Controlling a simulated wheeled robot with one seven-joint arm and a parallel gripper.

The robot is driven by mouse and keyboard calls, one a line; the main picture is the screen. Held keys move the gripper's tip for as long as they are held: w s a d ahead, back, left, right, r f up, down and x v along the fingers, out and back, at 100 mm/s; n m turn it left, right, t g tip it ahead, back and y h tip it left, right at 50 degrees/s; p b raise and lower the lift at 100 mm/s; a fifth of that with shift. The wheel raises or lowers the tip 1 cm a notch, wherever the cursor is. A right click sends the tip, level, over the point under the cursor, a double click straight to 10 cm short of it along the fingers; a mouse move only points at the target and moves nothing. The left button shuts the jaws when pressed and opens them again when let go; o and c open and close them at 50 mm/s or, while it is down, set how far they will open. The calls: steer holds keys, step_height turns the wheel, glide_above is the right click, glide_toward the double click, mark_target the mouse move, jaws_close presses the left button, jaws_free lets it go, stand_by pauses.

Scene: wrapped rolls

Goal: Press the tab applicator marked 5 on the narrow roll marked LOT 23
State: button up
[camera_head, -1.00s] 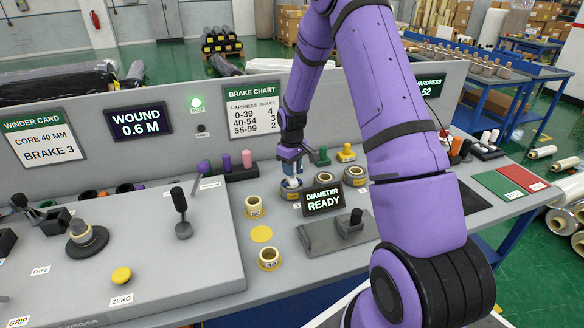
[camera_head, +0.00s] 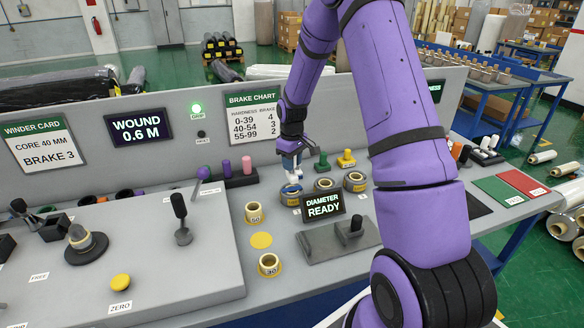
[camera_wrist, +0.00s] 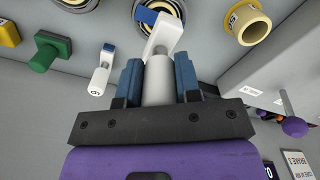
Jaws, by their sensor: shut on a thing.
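My gripper (camera_wrist: 158,85) is shut on the grey-white handle of a white tab applicator (camera_wrist: 160,45). A blue patch shows at the applicator's far end. Its number does not show. In the head view my gripper (camera_head: 292,160) and the applicator are just above the left roll (camera_head: 291,192) of a row of three. That roll also shows at the top of the wrist view (camera_wrist: 172,9), partly behind the applicator. I cannot tell whether they touch. The other rolls are in the middle (camera_head: 324,185) and on the right (camera_head: 355,181). I cannot read any roll's lot mark.
Green (camera_head: 322,162) and yellow (camera_head: 346,158) handled pieces stand behind the rolls. The DIAMETER READY display (camera_head: 323,204) stands in front. Two yellow-flanged cores (camera_head: 254,213) (camera_head: 269,265) are nearby.

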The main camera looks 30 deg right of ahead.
steer(key=shift+r, duration=1.75)
steer(key=shift+s, duration=0.1)
